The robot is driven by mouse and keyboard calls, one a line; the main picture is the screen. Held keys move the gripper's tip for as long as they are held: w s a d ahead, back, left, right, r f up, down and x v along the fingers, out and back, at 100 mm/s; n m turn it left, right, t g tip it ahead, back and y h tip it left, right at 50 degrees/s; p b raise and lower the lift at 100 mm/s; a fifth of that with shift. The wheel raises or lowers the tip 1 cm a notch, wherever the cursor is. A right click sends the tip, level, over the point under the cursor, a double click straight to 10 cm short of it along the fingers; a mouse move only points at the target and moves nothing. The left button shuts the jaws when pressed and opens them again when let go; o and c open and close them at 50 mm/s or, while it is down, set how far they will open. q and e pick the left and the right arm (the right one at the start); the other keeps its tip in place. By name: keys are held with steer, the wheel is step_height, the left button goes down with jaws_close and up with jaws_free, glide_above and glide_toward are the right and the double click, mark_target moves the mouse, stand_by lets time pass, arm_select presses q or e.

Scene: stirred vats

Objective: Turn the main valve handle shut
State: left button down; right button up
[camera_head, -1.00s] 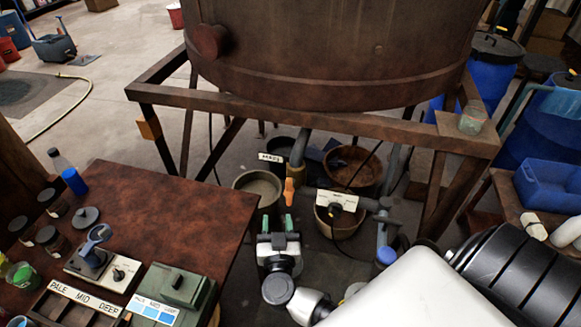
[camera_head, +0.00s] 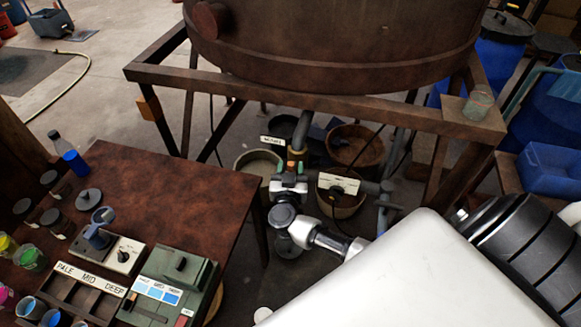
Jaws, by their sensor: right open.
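The small orange valve handle (camera_head: 290,165) stands on the pipe (camera_head: 300,135) that comes down under the large vat (camera_head: 330,60). My right gripper (camera_head: 289,169) is open, with its green-tipped fingers at either side of the handle. From this angle I cannot tell whether the fingers touch it. The gripper body hides the lower part of the handle and the valve beneath it. My left gripper is not in view.
A rusty frame (camera_head: 320,107) carries the vat above my gripper. Buckets, including a brown tub (camera_head: 357,145), stand close around the pipes. A white-labelled unit (camera_head: 338,184) sits just right of the gripper. A red-brown table (camera_head: 165,190) with jars and boxes is at left.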

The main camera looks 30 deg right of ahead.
steer(key=shift+d, duration=0.1)
jaws_close()
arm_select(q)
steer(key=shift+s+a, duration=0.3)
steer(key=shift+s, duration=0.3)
